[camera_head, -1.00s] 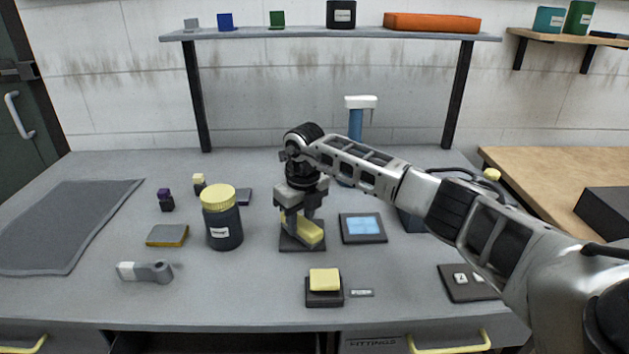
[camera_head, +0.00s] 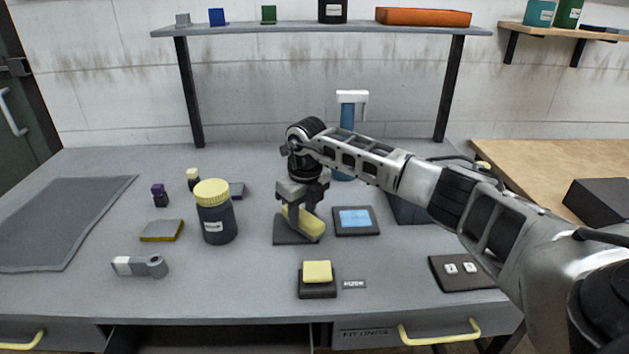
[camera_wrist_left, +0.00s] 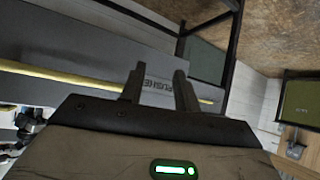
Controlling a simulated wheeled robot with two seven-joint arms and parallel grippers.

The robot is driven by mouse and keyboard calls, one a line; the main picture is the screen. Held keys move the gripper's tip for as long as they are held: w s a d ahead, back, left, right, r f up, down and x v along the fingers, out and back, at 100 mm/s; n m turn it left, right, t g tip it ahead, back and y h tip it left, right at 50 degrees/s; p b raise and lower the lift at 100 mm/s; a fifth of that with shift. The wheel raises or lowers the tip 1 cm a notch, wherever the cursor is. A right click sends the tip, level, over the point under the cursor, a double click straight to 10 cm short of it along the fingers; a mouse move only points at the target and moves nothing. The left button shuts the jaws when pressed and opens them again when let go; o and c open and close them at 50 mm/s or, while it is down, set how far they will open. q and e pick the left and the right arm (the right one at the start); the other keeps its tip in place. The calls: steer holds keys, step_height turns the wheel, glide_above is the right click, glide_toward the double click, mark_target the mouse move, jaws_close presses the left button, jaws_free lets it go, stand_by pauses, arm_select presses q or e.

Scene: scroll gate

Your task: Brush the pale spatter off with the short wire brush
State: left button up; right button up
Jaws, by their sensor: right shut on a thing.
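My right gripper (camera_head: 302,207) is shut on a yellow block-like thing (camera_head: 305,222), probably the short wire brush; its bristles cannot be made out. It is low over a dark square pad (camera_head: 283,238), slightly tilted; I cannot tell whether it touches the pad. A dark plate with a light blue panel (camera_head: 355,219) lies just right of it. No pale spatter can be made out clearly. My left gripper (camera_wrist_left: 158,90) shows only in the left wrist view, fingers apart and empty, facing a drawer front.
A yellow-lidded jar (camera_head: 216,222) stands left of the right gripper. A yellow block on a dark base (camera_head: 317,272) sits in front. A grey-and-white tool (camera_head: 141,266) lies front left. A blue post with a white top (camera_head: 347,115) stands behind. A shelf (camera_head: 320,30) spans the back.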

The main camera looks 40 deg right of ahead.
steer(key=shift+s+d, duration=0.4)
steer(key=shift+d, duration=0.35)
steer(key=shift+s+d+r, duration=0.2)
step_height(320, 180, up, 3)
steer(key=shift+f+p, duration=0.2)
steer(key=shift+p, duration=0.65)
steer(key=shift+r+p, duration=0.55)
steer(key=shift+r, duration=0.2)
steer(key=shift+r+p, duration=0.6)
steer(key=shift+r, duration=1.25)
arm_select(q)
steer(key=shift+s+a+r, duration=0.25)
steer(key=shift+a+r, duration=0.05)
steer(key=shift+r, duration=0.15)
steer(key=shift+s+a+r, duration=0.2)
steer(key=shift+a+r, duration=0.05)
steer(key=shift+r, duration=0.2)
